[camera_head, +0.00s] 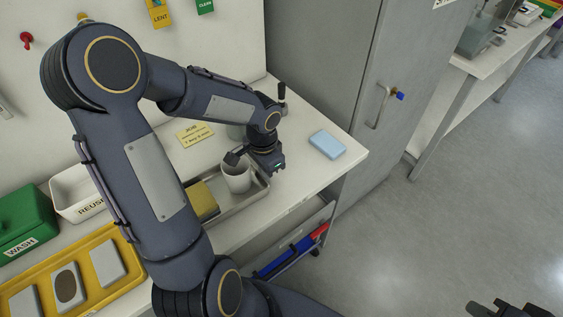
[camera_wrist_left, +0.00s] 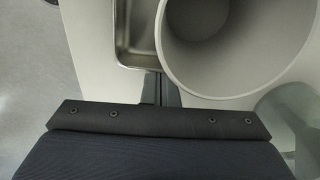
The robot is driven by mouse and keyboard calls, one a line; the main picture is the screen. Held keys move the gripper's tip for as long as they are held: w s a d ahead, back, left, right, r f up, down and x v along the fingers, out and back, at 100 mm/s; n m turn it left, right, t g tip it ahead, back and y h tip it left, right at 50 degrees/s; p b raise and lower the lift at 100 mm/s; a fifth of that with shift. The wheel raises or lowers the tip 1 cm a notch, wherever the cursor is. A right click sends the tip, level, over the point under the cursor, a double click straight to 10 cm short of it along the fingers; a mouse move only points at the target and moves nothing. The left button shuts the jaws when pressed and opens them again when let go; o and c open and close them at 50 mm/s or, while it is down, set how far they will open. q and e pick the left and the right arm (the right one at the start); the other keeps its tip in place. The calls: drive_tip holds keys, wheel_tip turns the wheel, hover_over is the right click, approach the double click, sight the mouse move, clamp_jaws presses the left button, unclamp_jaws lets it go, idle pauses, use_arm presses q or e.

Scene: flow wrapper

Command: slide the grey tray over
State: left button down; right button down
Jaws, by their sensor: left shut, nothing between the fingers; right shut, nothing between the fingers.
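The grey tray (camera_head: 241,206) lies on the white worktop, mostly behind my left arm. It holds a white cup (camera_head: 236,178) and a yellow block (camera_head: 203,201). My left gripper (camera_head: 258,171) is shut and empty, low over the tray's right end beside the cup. In the left wrist view the shut fingers (camera_wrist_left: 159,88) show at the tray's rim (camera_wrist_left: 122,45), close to the cup's wide mouth (camera_wrist_left: 235,40). I cannot tell whether they touch the rim. My right gripper (camera_head: 508,309) is shut and empty over the floor at the lower right, partly cut off.
A light blue block (camera_head: 327,145) lies near the worktop's right edge (camera_head: 352,165). A yellow job card (camera_head: 195,135) lies behind the tray. A white bin (camera_head: 75,190), a green box (camera_head: 25,220) and a yellow tray (camera_head: 122,243) stand left. A grey cabinet (camera_head: 340,70) closes the back right.

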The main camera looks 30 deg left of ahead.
sight(240, 195)
use_arm(q)
drive_tip(key=s+a, duration=0.1)
drive_tip(key=s, duration=0.1)
drive_tip(key=s+a, duration=0.1)
drive_tip(key=s, duration=0.2)
drive_tip(key=s+a, duration=0.1)
drive_tip(key=s, duration=0.1)
drive_tip(key=shift+s+f+p, duration=0.1)
drive_tip(key=shift+s+p, duration=0.15)
drive_tip(key=shift+p, duration=0.05)
